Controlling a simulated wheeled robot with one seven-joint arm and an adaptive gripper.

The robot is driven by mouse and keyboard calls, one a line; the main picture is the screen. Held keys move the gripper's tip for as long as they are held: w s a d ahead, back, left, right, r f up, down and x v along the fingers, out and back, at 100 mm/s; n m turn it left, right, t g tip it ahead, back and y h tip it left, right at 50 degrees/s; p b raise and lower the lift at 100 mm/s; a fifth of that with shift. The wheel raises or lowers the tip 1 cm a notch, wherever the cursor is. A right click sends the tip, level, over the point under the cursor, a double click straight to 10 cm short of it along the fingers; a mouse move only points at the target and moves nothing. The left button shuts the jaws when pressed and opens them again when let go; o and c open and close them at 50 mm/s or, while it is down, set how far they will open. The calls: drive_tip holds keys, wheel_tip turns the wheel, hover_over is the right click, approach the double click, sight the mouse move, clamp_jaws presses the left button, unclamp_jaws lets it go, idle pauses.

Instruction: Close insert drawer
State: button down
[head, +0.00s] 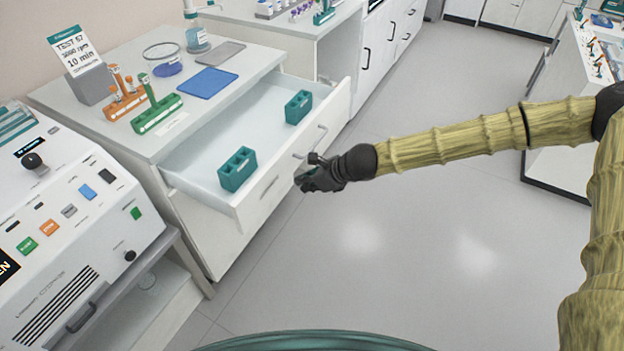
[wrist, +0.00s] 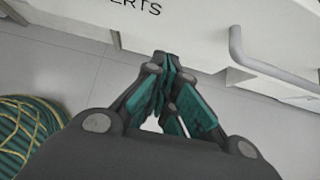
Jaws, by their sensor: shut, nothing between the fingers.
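The white insert drawer (head: 222,140) stands pulled out from the bench in the head view. Two teal insert blocks, a nearer one (head: 237,169) and a farther one (head: 298,107), stand inside it. My gripper (head: 303,183) is shut and empty, close to the outer side of the drawer front. In the wrist view the gripper fingertips (wrist: 163,58) point at the drawer front (wrist: 150,18), which bears part of a label ending in "ERTS". A grey bar handle (wrist: 262,68) is to the right of the fingertips. I cannot tell whether the fingertips touch the front.
The bench top (head: 130,75) above the drawer holds an orange rack (head: 125,102), a green rack (head: 157,113), a blue mat (head: 207,81) and a sign (head: 76,50). A white machine (head: 70,230) stands at the left. The floor (head: 400,240) to the right is clear.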

sight(283, 182)
drive_tip(key=w+a, duration=0.1)
drive_tip(key=w+a+p, duration=0.1)
drive_tip(key=a, duration=0.1)
drive_tip(key=shift+a, duration=0.3)
drive_tip(key=shift+w, duration=0.1)
